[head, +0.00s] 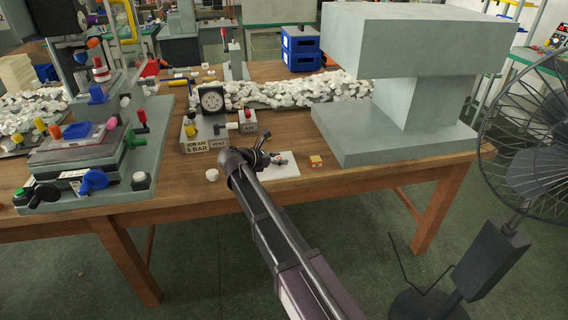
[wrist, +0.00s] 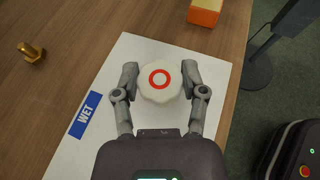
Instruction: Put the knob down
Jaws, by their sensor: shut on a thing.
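The knob (wrist: 150,91) is a round white piece with a red ring printed on its top. My gripper (wrist: 160,77) is shut on it, with one finger on each side. In the head view my gripper (head: 272,160) is low over a white sheet (head: 289,169) near the table's front edge. The sheet (wrist: 118,75) has a blue label reading WET (wrist: 85,114), to the left of the knob in the wrist view. The knob is over the sheet; whether its underside touches the sheet I cannot tell.
An orange block (head: 316,161) sits just right of the sheet. A brass bolt (wrist: 32,52) lies on the wood to the left. The gauge (head: 212,99) and valve panel stand behind, a grey machine (head: 400,140) at the right. A small white round piece (head: 212,174) lies left.

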